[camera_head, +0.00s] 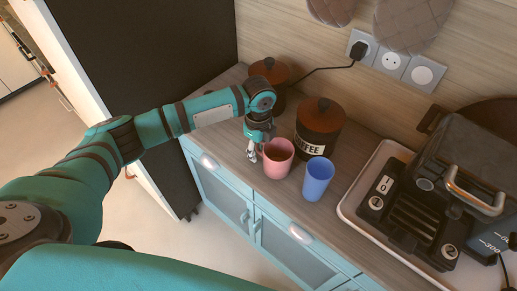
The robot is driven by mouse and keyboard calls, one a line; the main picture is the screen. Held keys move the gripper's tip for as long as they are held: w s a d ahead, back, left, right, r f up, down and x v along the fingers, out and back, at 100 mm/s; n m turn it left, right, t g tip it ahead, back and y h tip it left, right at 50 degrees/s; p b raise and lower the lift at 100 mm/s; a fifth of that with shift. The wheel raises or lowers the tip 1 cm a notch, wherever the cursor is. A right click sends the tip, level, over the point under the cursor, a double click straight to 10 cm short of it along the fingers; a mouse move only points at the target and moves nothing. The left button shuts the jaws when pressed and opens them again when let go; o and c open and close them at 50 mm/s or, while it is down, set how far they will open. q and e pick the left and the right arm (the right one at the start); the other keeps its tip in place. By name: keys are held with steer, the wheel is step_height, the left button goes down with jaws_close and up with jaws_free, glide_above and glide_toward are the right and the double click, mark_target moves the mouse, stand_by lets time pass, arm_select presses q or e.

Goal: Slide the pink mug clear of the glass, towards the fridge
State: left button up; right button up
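The pink mug (277,161) stands upright on the wooden counter near its front edge. The blue glass (317,180) stands just to its right, with little space between them. My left gripper (251,154) points down at the left side of the mug, by its handle. The fingers are small here, and I cannot tell whether they touch the mug or how far apart they are. The fridge (150,50) is the tall dark block at the left. My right gripper is out of view.
A dark coffee canister (319,128) stands behind the mug and glass, and another canister (269,70) is farther back left. A white tray (349,207) with a black appliance (410,215) is at the right. Some bare counter lies left of the mug.

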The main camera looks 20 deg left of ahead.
mark_target(235, 137)
arm_select(q)
jaws_close()
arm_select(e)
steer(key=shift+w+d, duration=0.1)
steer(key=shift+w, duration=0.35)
arm_select(q)
steer(key=shift+a, duration=0.1)
